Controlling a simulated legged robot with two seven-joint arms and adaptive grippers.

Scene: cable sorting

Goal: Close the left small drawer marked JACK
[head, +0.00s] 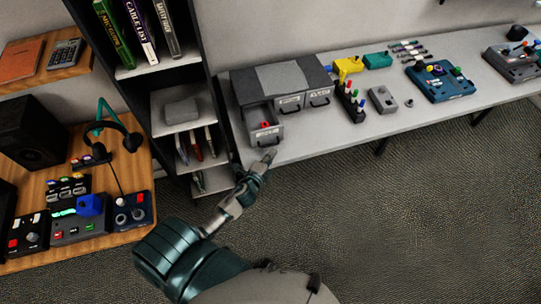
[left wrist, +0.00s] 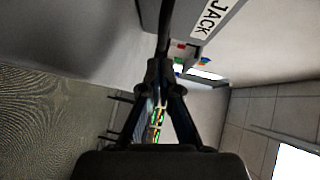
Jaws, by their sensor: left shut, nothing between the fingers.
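The left small drawer (head: 264,135) of the grey drawer unit (head: 244,84) stands pulled out toward me, with something red inside it. In the left wrist view, a grey front with a white JACK label (left wrist: 209,18) shows at the top. My left gripper (head: 270,156) is shut and empty, its tips just in front of the drawer's front near the table edge. In the left wrist view, the fingers (left wrist: 161,68) meet close to a dark bar by the label. I cannot tell whether they touch the drawer. My right gripper is not in view.
The neighbouring drawers (head: 290,102) on the right look shut. A dark shelf (head: 181,107) stands close on the left. Connectors, a grey box (head: 383,99) and a blue device (head: 440,82) lie farther right on the table. The floor in front is clear.

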